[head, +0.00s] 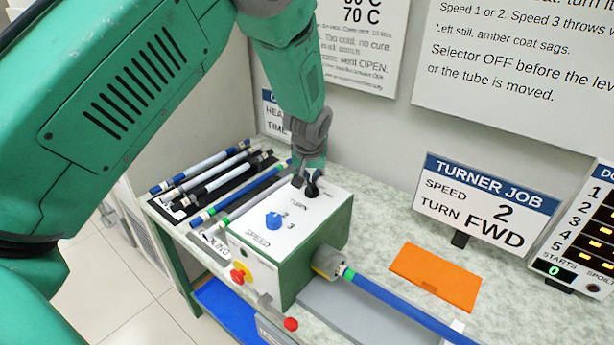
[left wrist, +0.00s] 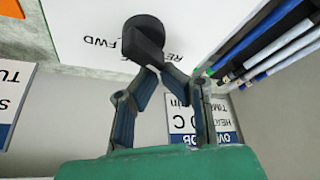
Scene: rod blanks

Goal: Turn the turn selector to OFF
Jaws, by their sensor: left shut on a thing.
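The turn selector (head: 311,188) is a black knob on the white top of the green turner box (head: 318,234), beside the label TURN. It also shows in the left wrist view (left wrist: 144,38) as a round black knob near the printed words FWD and RE. My left gripper (head: 309,179) is above the knob with its fingers shut on it, and shows in the left wrist view (left wrist: 152,68). The gripper hides part of the dial markings, so I cannot read the selector's setting. The blue speed knob (head: 273,220) sits nearer the front. My right gripper is not in view.
A blue rod (head: 402,308) extends right from the chuck (head: 327,262). Several rods (head: 215,166) lie on a black rack at left. An orange mat (head: 434,279) lies at right. A sign (head: 484,204) reads SPEED 2, TURN FWD.

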